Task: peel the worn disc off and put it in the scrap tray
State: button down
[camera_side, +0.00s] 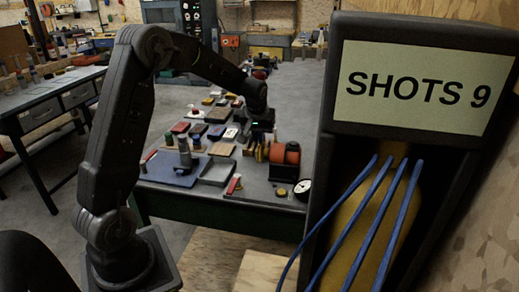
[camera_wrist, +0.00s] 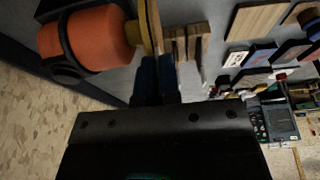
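An orange drum-shaped machine (camera_side: 291,155) stands at the right of the table. In the wrist view its orange body (camera_wrist: 85,38) lies at upper left, with a thin yellowish-tan disc (camera_wrist: 151,25) on its right end, seen nearly edge-on. I cannot tell how worn the disc is. My gripper (camera_side: 262,138) is beside the machine, pointing down. In the wrist view its dark fingers (camera_wrist: 157,62) are close together at the disc's lower edge; whether they pinch it is unclear. A shallow grey tray (camera_side: 217,173) is left of the machine; I see no label naming it scrap.
Wooden blocks (camera_wrist: 186,42) stand close right of my fingers. A blue mat (camera_side: 170,173) with a grey upright part lies left of the tray. Several small blocks and pads cover the table behind. A round dial (camera_side: 302,187) sits near the front right edge. A large dark cabinet (camera_side: 420,100) fills the right foreground.

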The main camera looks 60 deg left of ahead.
jog(key=shift+s+a, duration=0.5)
jog(key=shift+s, duration=0.05)
jog(key=shift+s+a, duration=0.15)
jog(key=shift+s+a, duration=0.25)
jog(key=shift+s+a, duration=0.25)
jog(key=shift+s+a, duration=0.25)
jog(key=shift+a, duration=0.05)
jog(key=shift+s+a, duration=0.35)
dwell(0.3)
jog(key=shift+s+a, duration=1.4)
